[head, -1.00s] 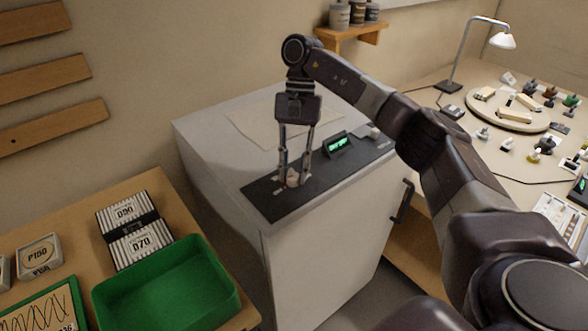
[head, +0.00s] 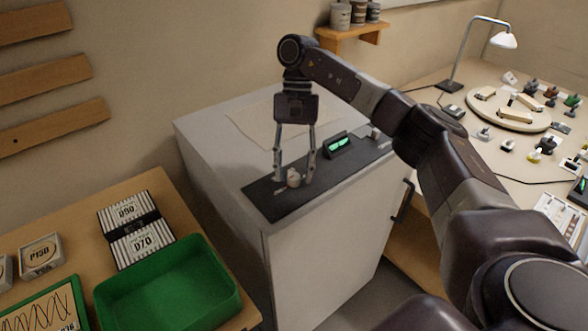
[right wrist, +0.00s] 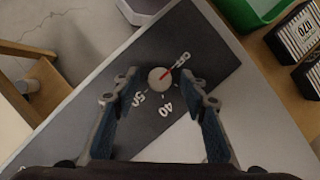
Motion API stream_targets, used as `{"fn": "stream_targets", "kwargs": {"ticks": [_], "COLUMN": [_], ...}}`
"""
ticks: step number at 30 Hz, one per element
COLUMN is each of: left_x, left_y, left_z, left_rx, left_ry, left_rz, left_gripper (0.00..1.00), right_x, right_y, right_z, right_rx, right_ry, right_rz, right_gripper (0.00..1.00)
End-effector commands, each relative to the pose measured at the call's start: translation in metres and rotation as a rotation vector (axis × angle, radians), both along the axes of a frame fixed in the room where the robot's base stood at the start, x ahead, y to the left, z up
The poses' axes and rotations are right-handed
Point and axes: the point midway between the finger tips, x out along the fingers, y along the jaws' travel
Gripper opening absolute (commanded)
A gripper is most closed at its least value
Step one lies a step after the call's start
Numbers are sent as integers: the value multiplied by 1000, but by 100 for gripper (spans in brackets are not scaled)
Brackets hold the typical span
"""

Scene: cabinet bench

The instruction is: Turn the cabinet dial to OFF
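The cabinet dial (head: 293,179) is a small pale round knob on the dark panel (head: 262,198) on top of the grey cabinet (head: 215,135). In the right wrist view the dial (right wrist: 157,80) has a red pointer aimed at the OFF label (right wrist: 182,60); labels 50 and 40 lie nearer the gripper. My right gripper (head: 294,181) points down over the panel with its fingers spread on both sides of the dial. In the right wrist view there are clear gaps between the fingers (right wrist: 160,91) and the knob. My left gripper is not in view.
A small display with green digits (head: 338,146) stands on the panel beside the gripper. A green bin (head: 170,285) and striped boxes (head: 135,230) sit on the wooden table at left. A lamp (head: 500,38) and a round board (head: 512,121) are on the right bench.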

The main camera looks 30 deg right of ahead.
Motion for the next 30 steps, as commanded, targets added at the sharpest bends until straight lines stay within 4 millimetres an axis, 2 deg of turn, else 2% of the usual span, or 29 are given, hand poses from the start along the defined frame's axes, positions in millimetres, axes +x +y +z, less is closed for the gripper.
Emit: {"fn": "stream_targets", "kwargs": {"ticks": [11, 30], "left_x": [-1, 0], "left_y": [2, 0], "left_z": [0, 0], "left_rx": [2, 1], "left_ry": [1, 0], "left_rz": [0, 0], "left_gripper": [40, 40], "right_x": [2, 26], "right_y": [-1, -21], "right_z": [6, 80], "right_rx": [-2, -2], "right_ry": [1, 1], "right_rz": [0, 0], "right_gripper": [40, 40]}}
